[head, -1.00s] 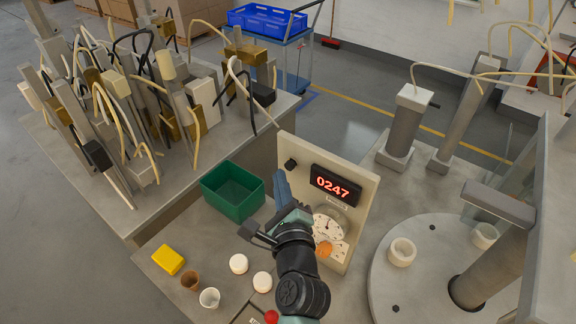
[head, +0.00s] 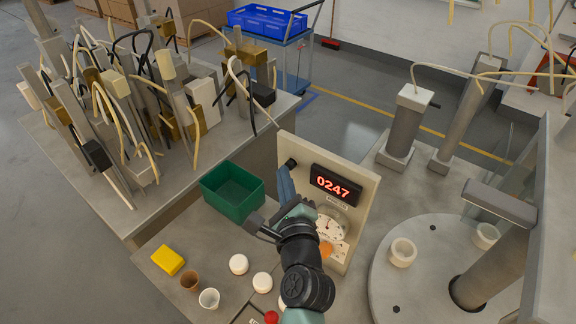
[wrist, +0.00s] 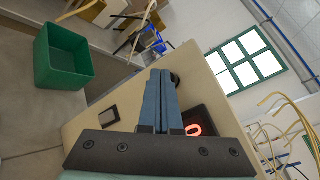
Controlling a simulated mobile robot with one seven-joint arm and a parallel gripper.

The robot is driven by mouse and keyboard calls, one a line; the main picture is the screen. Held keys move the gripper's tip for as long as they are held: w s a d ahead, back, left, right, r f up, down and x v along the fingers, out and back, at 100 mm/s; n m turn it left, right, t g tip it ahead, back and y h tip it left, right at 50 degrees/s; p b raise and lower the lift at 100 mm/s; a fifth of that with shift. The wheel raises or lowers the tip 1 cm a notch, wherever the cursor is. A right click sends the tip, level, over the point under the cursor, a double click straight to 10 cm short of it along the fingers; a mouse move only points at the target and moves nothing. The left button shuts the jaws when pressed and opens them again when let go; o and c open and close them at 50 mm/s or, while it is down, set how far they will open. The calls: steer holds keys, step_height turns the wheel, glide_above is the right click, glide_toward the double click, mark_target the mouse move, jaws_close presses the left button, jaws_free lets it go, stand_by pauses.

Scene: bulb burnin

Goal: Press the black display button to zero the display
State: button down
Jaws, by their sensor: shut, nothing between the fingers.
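The beige panel (head: 362,193) stands upright on the bench. Its black display (head: 336,185) reads 0247 in red. A round black button (head: 290,163) protrudes at the panel's upper left; it also shows in the wrist view (wrist: 175,78), just right of the fingertips. My gripper (head: 282,171) is shut and empty, its blue fingers pointing up toward the button. In the wrist view the fingertips (wrist: 160,73) are close beside the button; I cannot tell whether they touch it. The display is partly hidden by the fingers there, with one red digit showing.
A green bin (head: 232,190) stands left of the panel. A dark square switch (wrist: 109,117) is on the panel. A yellow block (head: 168,260), small cups and white round pieces lie in front. A round turntable (head: 430,290) is at right. A cluttered wired bench (head: 140,200) fills the left.

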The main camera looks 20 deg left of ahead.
steer(key=shift+w+d, duration=0.15)
steer(key=shift+w, duration=0.1)
steer(key=shift+s, duration=0.15)
stand_by(0.4)
steer(key=shift+s+a+p, duration=0.35)
steer(key=shift+s+p, duration=0.15)
steer(key=shift+s, duration=0.25)
steer(key=shift+s+a+p, duration=0.3)
steer(key=shift+s+p, duration=0.15)
steer(key=shift+s, duration=0.35)
steer(key=shift+s+a+p, duration=0.25)
steer(key=shift+s+p, duration=0.25)
steer(key=shift+s, duration=0.25)
steer(key=shift+s+a+p, duration=0.3)
steer(key=shift+s+p, duration=0.15)
steer(key=shift+s, duration=0.35)
